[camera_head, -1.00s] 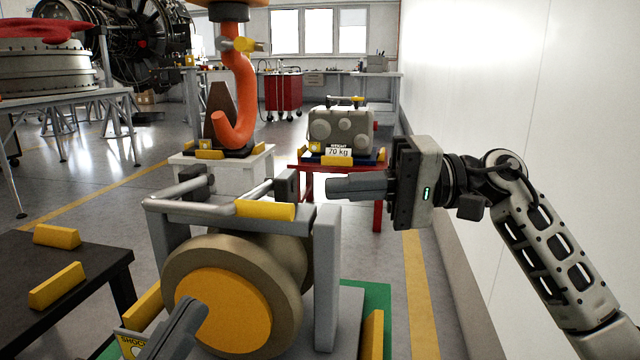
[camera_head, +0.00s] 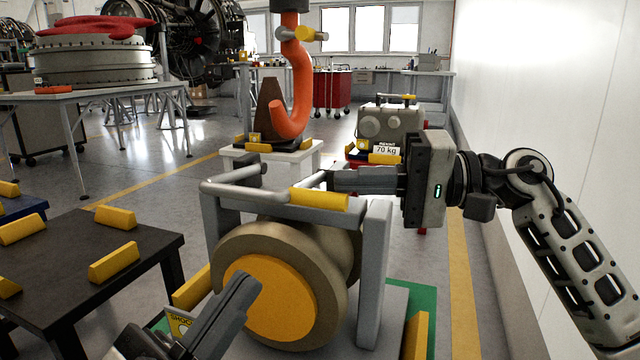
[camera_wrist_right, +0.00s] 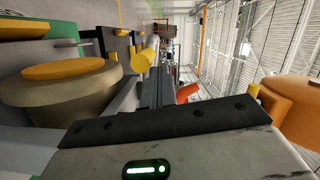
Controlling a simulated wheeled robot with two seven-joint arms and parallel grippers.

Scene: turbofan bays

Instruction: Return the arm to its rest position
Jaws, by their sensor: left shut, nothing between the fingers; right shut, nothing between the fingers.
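My right arm comes in from the right in the head view. Its gripper (camera_head: 345,180) is shut and empty, pointing left just behind the yellow grip (camera_head: 319,198) of a grey-framed wheel unit (camera_head: 374,270). In the right wrist view the shut fingers (camera_wrist_right: 157,75) point away beside the yellow grip (camera_wrist_right: 141,63). I cannot tell whether they touch the frame. My left gripper (camera_head: 242,292) is low at the bottom, shut and empty, in front of the wheel's yellow face (camera_head: 285,305). Most of my left arm is out of the picture.
A black table (camera_head: 70,255) with yellow blocks stands at left. An orange hook (camera_head: 297,95) hangs over a white stand (camera_head: 270,158). A grey 70 kg box (camera_head: 388,128) sits behind my right gripper. A white wall (camera_head: 580,90) runs along the right.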

